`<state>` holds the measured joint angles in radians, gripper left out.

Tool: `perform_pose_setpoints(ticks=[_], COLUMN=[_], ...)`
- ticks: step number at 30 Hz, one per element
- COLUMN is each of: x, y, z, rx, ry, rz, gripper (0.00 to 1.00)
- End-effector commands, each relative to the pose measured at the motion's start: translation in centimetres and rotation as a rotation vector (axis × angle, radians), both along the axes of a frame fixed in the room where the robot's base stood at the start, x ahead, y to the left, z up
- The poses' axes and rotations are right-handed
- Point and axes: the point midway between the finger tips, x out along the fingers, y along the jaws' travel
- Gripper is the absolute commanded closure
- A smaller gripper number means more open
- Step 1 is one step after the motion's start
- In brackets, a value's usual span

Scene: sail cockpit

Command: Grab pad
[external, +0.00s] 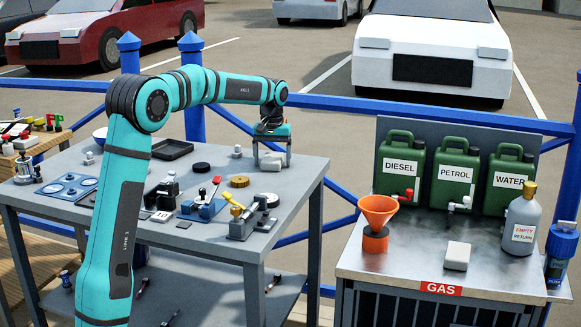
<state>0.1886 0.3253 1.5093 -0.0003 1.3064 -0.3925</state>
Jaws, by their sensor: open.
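My gripper (272,158) points down over the back right of the grey table (215,242), with its two fingers apart. A small whitish block (271,165), perhaps the pad, sits between or just behind the fingers; I cannot tell whether they touch it. A similar white block (457,255) lies on the metal-topped gas bench (400,272) at the right, well away from my gripper. A small dark flat square (184,225) lies near the table's front edge. Which of these is the pad is not clear.
Near my gripper are a tan gear-like disc (239,181), a red-handled device on a blue base (207,203) and a yellow-handled clamp (243,218). A black tray (172,149) lies farther left. The bench holds green canisters (454,175), an orange funnel (377,212) and a grey bottle (521,225).

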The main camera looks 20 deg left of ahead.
Motion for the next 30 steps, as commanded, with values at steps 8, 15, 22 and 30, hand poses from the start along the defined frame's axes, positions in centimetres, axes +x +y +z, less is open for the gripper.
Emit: perform_pose_setpoints(ticks=[8,15,22,30], x=[0.0,0.0,0.0,0.1], y=[0.0,0.0,0.0,0.0], z=[0.0,0.0,1.5,6.3], rx=[0.000,0.000,0.000,-0.001], ry=[0.000,0.000,-0.001,-0.002], rz=[0.000,0.000,0.000,0.000], gripper=[0.57,0.66,0.66,0.66])
